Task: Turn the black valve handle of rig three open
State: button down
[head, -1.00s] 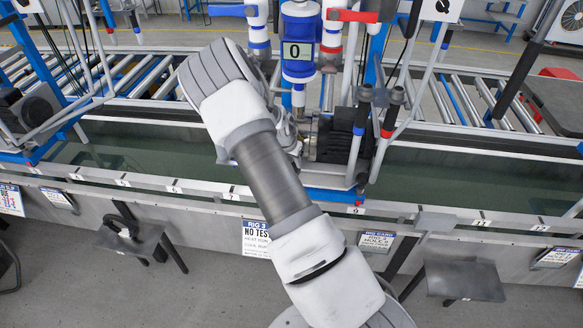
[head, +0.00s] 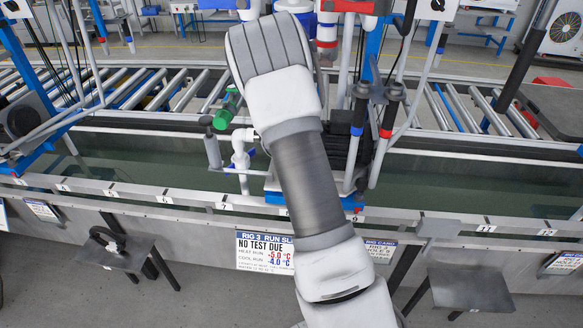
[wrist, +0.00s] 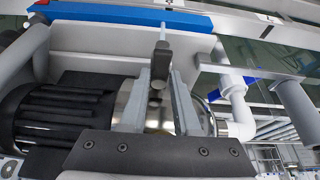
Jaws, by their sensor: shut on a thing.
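In the wrist view, my gripper (wrist: 158,78) has its two grey fingers on either side of a slim black handle (wrist: 160,52), and it is shut on it. The handle points toward the camera, with a thin pale metal piece above it. It appears to be the black valve handle, but its valve body is mostly hidden, so I cannot tell how far it is turned. In the head view, my own arm covers the gripper and the handle.
A black ribbed motor (wrist: 62,118) lies close left of my fingers. White pipework (wrist: 236,105) stands close on the right, and a blue beam (wrist: 125,15) runs above. In the head view, a green part (head: 228,108) and white elbow pipe (head: 240,150) stand left of my arm.

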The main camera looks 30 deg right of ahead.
jog(key=c, duration=0.9)
grip_release()
jog(key=p+v, duration=0.2)
jog(key=v, duration=1.5)
jog(key=shift+s+d+r, duration=0.1)
jog(key=shift+r, duration=0.15)
jog(key=s+a+r+n+t+y, duration=0.1)
jog(key=s+a+r+n+y, duration=0.2)
jog(key=s+a+r, duration=0.75)
jog(key=s+a+r+n, duration=0.1)
jog(key=s, duration=0.4)
jog(key=s+a+r+n, duration=0.1)
jog(key=s+a, duration=0.1)
jog(key=s, duration=0.3)
jog(key=s+a+r+n, duration=0.1)
jog(key=s+a, duration=0.1)
jog(key=s, duration=0.3)
jog(key=shift+s+r+n+t, duration=0.1)
jog(key=shift+n+t, duration=0.2)
jog(key=shift+t, duration=0.1)
